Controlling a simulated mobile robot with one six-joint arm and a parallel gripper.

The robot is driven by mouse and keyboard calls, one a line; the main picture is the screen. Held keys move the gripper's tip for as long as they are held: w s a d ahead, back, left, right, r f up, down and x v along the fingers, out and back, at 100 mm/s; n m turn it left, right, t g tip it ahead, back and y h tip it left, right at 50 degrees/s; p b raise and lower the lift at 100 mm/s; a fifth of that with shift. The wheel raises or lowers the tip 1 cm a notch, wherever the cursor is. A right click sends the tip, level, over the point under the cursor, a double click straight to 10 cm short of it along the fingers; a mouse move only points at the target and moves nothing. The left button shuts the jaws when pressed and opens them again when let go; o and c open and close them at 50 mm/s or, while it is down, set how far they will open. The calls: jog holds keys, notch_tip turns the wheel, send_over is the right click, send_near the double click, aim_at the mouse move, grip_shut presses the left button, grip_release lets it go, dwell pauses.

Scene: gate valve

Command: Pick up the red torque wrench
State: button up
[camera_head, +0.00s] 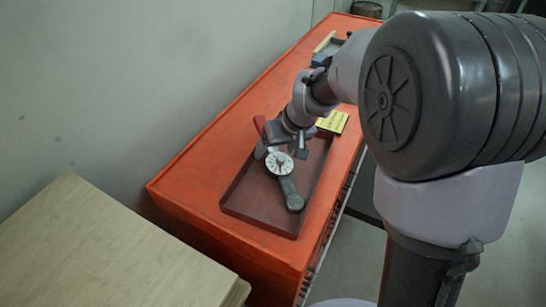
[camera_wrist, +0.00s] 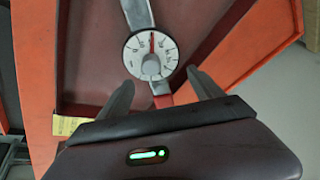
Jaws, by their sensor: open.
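The torque wrench (camera_head: 291,192) lies in a dark red tray (camera_head: 240,212) on the orange cabinet top. It has a grey end, a round white dial and a red handle. In the wrist view its white dial (camera_wrist: 151,48) is just beyond my fingertips, and a short red piece of the handle shows below the dial. My gripper (camera_head: 281,150) is over the handle side of the dial. In the wrist view my gripper (camera_wrist: 161,90) is open, with one finger on each side of the wrench. The rest of the handle is hidden behind the gripper body. I cannot tell the exact height gap.
A yellow block (camera_head: 333,121) lies beside the tray's far end. Other small items, one blue (camera_head: 321,59), lie farther back on the orange cabinet (camera_head: 190,190). A grey wall runs along the left. A wooden top (camera_head: 100,245) stands at the front left.

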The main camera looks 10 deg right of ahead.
jog(key=x, duration=0.2)
jog(key=shift+w+f, duration=0.1)
jog(key=shift+f, duration=0.2)
jog(key=shift+r, duration=0.15)
jog(key=shift+c, duration=0.9)
grip_shut()
